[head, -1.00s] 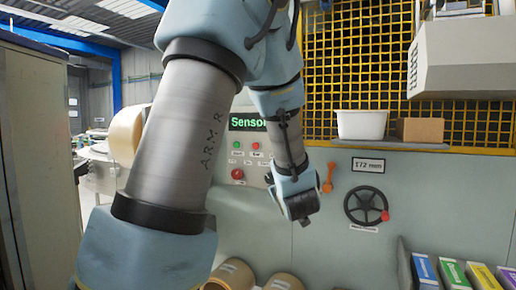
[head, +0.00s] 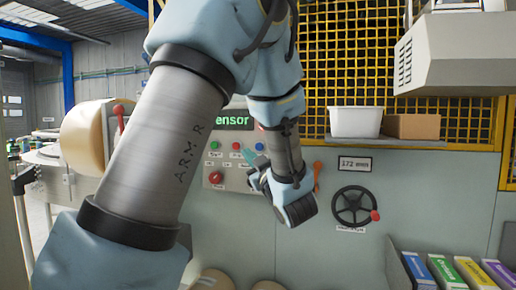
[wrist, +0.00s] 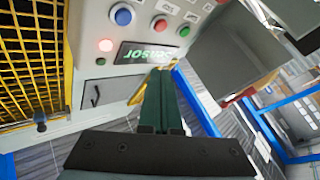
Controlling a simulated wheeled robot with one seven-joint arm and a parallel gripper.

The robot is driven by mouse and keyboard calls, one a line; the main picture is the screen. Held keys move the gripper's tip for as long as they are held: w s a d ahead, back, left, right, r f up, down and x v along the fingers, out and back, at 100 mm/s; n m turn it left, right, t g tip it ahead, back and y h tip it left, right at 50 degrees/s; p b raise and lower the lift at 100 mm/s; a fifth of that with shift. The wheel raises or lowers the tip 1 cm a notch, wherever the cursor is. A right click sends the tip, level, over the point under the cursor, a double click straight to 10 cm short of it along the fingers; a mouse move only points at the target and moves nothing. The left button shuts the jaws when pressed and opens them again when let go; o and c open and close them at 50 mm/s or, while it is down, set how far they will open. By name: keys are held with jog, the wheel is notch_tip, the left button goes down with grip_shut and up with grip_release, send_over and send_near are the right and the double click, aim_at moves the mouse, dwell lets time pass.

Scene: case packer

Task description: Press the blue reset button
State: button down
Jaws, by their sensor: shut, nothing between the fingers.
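The blue button (wrist: 122,16) is on the light grey control panel (wrist: 205,8) in the wrist view, at the upper left beside a red button (wrist: 160,26). In the head view a small blue spot, likely the same button (head: 260,147), shows at the right end of the button row, just above my gripper's tips. My gripper (wrist: 160,73) is shut and empty. Its dark green fingers point toward the panel's display (wrist: 145,54), off to the side of the blue button. In the head view the fingers (head: 247,156) are partly hidden by my wrist.
A green button (wrist: 184,31) and a pale red lit round lamp (wrist: 105,45) are close by. A large red knob (head: 215,177) sits low on the panel. An orange lever (head: 317,175) and a handwheel (head: 354,206) are to the right.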

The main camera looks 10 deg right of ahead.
jog(key=shift+w+d+p, duration=0.15)
jog(key=shift+w+d, duration=0.5)
jog(key=shift+w, duration=0.55)
jog(key=shift+w+d+p, duration=0.15)
jog(key=shift+w+d, duration=0.55)
jog(key=shift+w, duration=0.5)
jog(key=shift+w+d+p, duration=0.15)
jog(key=shift+w+d, duration=0.5)
jog(key=shift+w, duration=0.55)
jog(key=shift+w, duration=0.15)
jog(key=shift+w+d+b, duration=0.2)
jog(key=shift+w+b, duration=0.05)
jog(key=shift+b, duration=0.05)
jog(key=shift+w+d, duration=0.2)
jog(key=shift+w, duration=0.2)
jog(key=shift+s, duration=0.15)
jog(key=shift+s+a+b, duration=0.4)
jog(key=shift+s+b, duration=0.2)
jog(key=shift+s, duration=0.05)
jog(key=shift+s, duration=0.1)
